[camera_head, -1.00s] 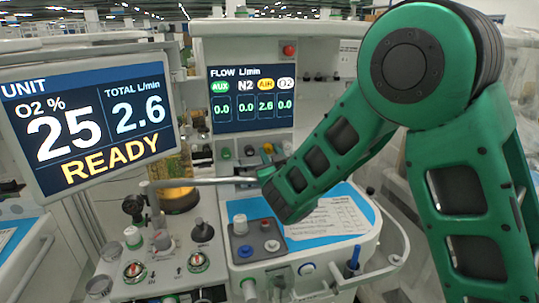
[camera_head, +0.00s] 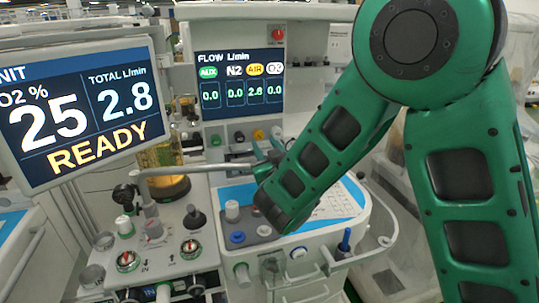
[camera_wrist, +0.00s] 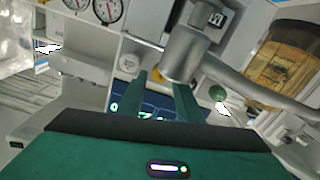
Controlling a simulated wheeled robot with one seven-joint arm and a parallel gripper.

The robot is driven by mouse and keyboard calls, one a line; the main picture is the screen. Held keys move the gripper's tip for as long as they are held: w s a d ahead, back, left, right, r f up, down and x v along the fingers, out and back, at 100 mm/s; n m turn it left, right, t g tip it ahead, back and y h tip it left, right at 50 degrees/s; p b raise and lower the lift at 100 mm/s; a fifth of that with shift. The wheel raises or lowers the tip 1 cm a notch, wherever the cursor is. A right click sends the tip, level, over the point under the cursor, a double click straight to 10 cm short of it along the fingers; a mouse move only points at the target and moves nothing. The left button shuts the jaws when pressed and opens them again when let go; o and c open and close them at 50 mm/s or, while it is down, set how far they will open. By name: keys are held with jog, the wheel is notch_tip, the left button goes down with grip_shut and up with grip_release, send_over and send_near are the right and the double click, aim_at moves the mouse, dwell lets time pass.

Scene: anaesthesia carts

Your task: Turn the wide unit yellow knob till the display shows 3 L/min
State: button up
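The yellow knob (camera_head: 258,134) sits in the knob row under the flow display (camera_head: 240,85). The display reads AIR 2.8 and the other flows 0.0. The tilted unit display (camera_head: 80,112) shows total 2.8 L/min, O2 25 % and READY. My gripper (camera_head: 268,148) is just below and in front of the yellow knob, fingers spread. In the wrist view my gripper (camera_wrist: 162,88) has its fingers apart, with the dark flow display behind the gap.
A green knob (camera_head: 215,140) and a white knob (camera_head: 277,131) flank the row. A grey horizontal pipe (camera_head: 195,168) runs close to the gripper; its thick end (camera_wrist: 183,55) looms in the wrist view. A worktop with blue matting (camera_head: 350,190) lies below.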

jog(key=v, duration=0.5)
jog(key=shift+s+d, duration=0.15)
jog(key=shift+s, duration=0.05)
